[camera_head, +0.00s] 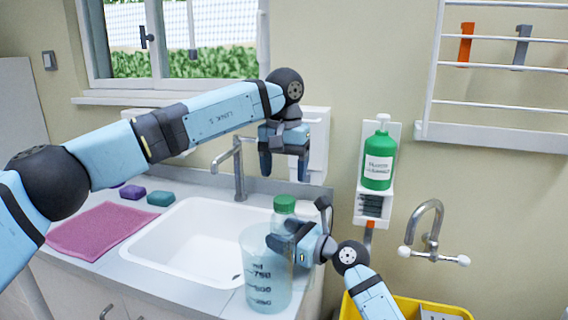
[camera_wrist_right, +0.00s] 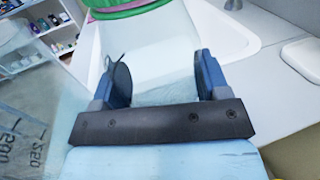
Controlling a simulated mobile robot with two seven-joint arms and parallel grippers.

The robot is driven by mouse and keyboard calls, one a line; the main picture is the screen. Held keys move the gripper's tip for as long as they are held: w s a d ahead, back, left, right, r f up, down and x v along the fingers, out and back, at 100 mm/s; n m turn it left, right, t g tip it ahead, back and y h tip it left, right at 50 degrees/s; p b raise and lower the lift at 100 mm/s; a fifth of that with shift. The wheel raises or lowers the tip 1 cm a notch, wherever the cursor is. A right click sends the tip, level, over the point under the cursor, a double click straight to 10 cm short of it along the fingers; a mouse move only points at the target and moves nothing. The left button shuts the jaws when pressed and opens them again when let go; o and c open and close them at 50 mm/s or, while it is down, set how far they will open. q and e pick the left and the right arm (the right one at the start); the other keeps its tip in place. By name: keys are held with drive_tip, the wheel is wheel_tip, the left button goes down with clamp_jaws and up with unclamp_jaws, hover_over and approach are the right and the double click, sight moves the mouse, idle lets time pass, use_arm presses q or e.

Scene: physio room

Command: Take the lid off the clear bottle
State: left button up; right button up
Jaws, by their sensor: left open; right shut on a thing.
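The clear bottle (camera_head: 281,219) stands upright by the sink's right front edge, with a green lid (camera_head: 285,203) on it. My right gripper (camera_head: 291,239) is shut around the bottle's body below the lid. In the right wrist view the bottle (camera_wrist_right: 150,75) sits between the two fingers, and the lower part of the green lid (camera_wrist_right: 125,9) shows at the top. My left gripper (camera_head: 284,166) is open and empty, pointing down above the lid, with a gap between them. The bottle's lower part is hidden behind the jug and my right gripper.
A clear measuring jug (camera_head: 265,290) stands in front of the bottle, close to my right gripper. Behind are the white sink (camera_head: 190,245) and its tap (camera_head: 238,170). A pink cloth (camera_head: 100,230) lies left. A green dispenser (camera_head: 378,160) hangs on the wall.

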sight(284, 199)
use_arm(q)
wheel_tip(284, 199, down, 7)
drive_tip(key=shift+r, duration=0.1)
